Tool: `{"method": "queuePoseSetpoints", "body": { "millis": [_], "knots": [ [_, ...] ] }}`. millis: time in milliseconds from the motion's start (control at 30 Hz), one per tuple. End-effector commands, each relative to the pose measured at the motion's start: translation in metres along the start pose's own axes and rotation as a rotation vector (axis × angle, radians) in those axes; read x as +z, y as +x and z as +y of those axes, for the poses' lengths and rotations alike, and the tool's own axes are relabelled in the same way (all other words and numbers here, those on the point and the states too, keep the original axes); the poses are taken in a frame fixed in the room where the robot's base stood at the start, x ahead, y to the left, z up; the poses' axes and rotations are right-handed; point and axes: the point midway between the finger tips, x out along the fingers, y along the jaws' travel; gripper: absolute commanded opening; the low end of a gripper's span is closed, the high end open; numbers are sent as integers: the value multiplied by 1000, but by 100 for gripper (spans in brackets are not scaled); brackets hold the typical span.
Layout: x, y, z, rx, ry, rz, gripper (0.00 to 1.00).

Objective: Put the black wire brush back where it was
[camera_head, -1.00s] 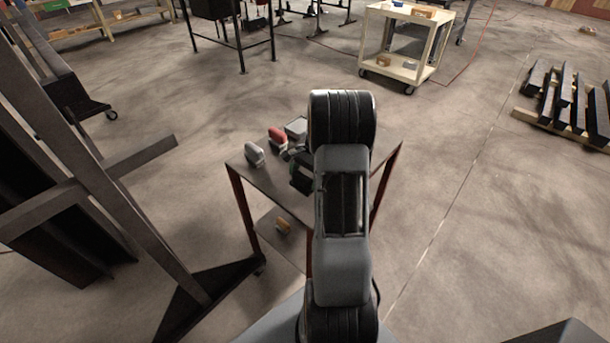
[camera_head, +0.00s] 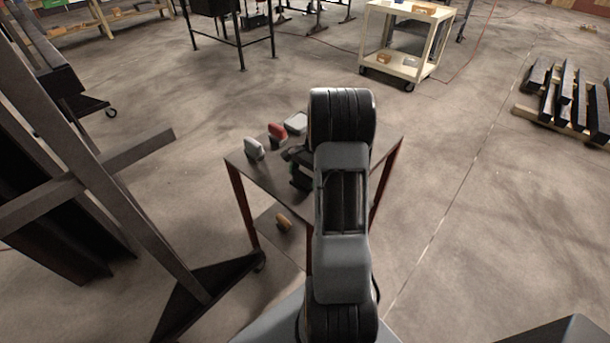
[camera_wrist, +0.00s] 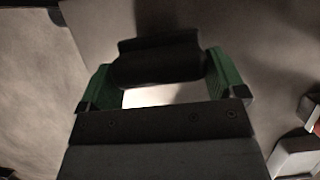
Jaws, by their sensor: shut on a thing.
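My gripper (camera_wrist: 160,78) has green fingers, and they are shut on the black wire brush (camera_wrist: 158,62), a dark block across the wrist view. In the head view my gripper (camera_head: 297,173) is over the left part of the small dark table (camera_head: 262,175), partly hidden by my arm. The brush is hard to tell apart from my gripper there. I cannot tell whether the brush touches the tabletop.
A grey brush-like item (camera_head: 254,148), a red one (camera_head: 277,134) and a pale grey item (camera_head: 296,123) stand along the table's far left side. An orange-brown item (camera_head: 284,222) is on the lower shelf. A dark metal frame (camera_head: 110,165) stands left.

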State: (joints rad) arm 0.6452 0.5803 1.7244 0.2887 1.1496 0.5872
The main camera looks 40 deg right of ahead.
Motion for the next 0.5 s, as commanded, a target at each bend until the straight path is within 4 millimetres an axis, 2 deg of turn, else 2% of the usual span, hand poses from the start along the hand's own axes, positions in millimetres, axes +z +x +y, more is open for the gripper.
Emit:
{"method": "queuePoseSetpoints", "body": {
  "millis": [167,200,267,500],
  "knots": [
    [-2,4,0,0,0,0,58],
    [-1,3,0,0,0,0,92],
    [-1,3,0,0,0,0,98],
    [-1,3,0,0,0,0,100]
  ]
}}
